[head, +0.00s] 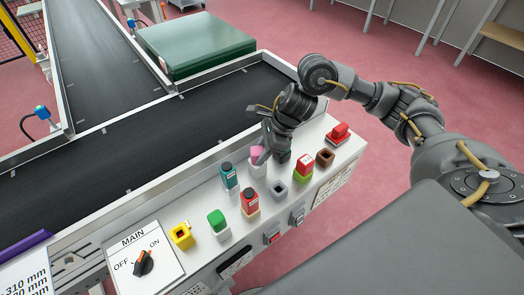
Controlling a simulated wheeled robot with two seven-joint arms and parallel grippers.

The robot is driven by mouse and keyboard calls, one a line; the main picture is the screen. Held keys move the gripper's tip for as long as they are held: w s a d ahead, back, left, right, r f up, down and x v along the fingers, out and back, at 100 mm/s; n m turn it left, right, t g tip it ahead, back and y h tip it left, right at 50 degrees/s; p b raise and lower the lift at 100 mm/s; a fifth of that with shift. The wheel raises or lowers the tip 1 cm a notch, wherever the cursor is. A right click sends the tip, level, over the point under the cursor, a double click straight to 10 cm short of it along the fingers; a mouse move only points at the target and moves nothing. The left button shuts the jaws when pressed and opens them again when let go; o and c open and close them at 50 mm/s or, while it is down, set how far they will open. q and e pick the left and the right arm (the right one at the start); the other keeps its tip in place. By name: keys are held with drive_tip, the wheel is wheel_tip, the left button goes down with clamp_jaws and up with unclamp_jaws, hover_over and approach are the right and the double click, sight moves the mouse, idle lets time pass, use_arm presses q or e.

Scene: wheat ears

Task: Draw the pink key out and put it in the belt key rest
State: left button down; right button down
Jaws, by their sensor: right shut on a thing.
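The pink key (257,151) stands at a white holder (258,169) on the white control panel (205,190). My right gripper (263,157) reaches down over it and is shut on the pink key, its dark fingers covering part of it. I cannot tell whether the key's lower end is still inside the holder. No readable label shows which holder is the belt key rest. My left gripper is not in view.
A red piece (339,132) is at the far end. A MAIN switch (144,262) is at lower left. The conveyor (130,140) runs behind.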

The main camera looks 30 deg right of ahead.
drive_tip(key=c, duration=1.3)
unclamp_jaws()
drive_tip(key=o, duration=0.4)
drive_tip(key=shift+c, duration=0.2)
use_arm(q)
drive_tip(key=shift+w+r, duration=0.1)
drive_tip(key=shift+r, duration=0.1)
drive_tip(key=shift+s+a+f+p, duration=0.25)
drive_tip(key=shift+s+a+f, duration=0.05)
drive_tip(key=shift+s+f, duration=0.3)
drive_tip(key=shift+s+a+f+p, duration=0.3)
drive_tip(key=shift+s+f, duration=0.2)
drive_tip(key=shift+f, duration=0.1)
use_arm(e)
drive_tip(key=v, duration=1)
drive_tip(key=shift+d+r, duration=0.2)
drive_tip(key=shift+r, duration=0.15)
